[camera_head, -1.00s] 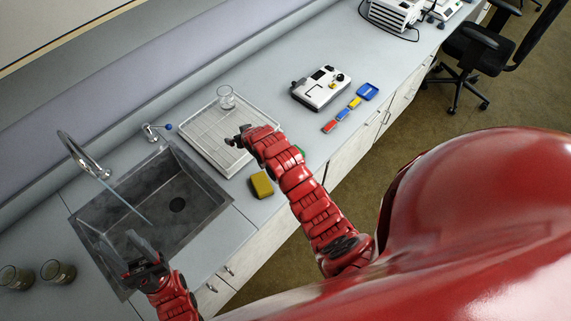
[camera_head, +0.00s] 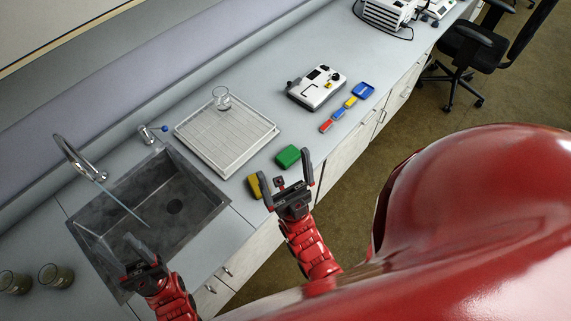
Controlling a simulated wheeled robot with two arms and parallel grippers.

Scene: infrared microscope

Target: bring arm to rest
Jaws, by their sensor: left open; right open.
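My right gripper (camera_head: 285,181) is open and empty at the front edge of the counter, its fingers pointing away from me. One finger overlaps the yellow sponge (camera_head: 253,186) in the picture; I cannot tell whether they touch. A green block (camera_head: 288,156) lies just beyond this gripper. My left gripper (camera_head: 120,249) is open and empty at the near side of the sink (camera_head: 196,211), partly over it. A clear glass beaker (camera_head: 221,99) stands upright on the white drain tray (camera_head: 243,155), apart from both grippers.
Water runs from the tap (camera_head: 78,158) into the sink. Two beakers (camera_head: 54,275) stand at the far left. A white instrument (camera_head: 316,88) and small coloured pieces (camera_head: 338,113) lie farther right. A black chair (camera_head: 470,55) stands at the upper right.

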